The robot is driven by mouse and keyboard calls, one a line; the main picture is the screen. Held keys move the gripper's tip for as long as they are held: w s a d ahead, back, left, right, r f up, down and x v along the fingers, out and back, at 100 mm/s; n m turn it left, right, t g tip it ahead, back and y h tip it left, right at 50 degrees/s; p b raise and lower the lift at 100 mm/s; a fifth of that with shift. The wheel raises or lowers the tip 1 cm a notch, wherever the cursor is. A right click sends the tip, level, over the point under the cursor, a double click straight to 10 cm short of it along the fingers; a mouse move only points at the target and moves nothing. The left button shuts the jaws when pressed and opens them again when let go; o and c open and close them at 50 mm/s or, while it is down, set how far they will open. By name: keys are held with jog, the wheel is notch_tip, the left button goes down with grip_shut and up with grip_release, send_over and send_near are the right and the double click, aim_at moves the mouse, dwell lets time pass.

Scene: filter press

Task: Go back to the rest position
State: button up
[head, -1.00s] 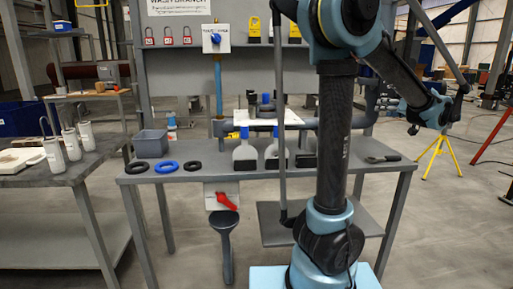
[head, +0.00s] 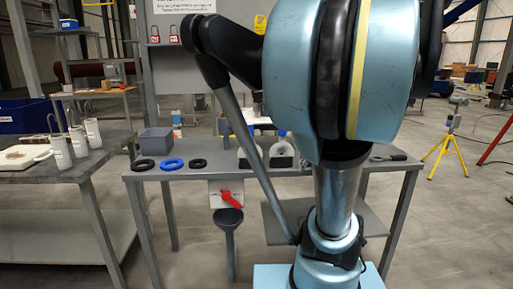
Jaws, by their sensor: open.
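My arm stands in the right half of the head view, its large blue and black links close to the camera and covering much of the upper middle. A slanting grey rod of mine runs down on its left side. My gripper is not visible in this view; it is either hidden behind the arm links or outside the picture. I see nothing held.
A grey workbench (head: 228,175) in front carries black and blue rings (head: 173,164), a grey bin (head: 155,140) and white bottles (head: 282,153). A red-handled valve (head: 231,199) sits below its front edge. A side table (head: 70,172) stands left; a yellow tripod (head: 446,148) stands right.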

jog(key=s+a+f+g+h, duration=0.1)
jog(key=s+f+h, duration=0.3)
jog(key=s+f, duration=0.6)
jog(key=s+g, duration=0.1)
jog(key=s, duration=0.1)
jog(key=shift+s+f+n, duration=0.15)
jog(key=shift+s+n, duration=0.15)
jog(key=shift+s, duration=0.05)
jog(key=shift+w+f, duration=0.2)
jog(key=shift+w, duration=0.25)
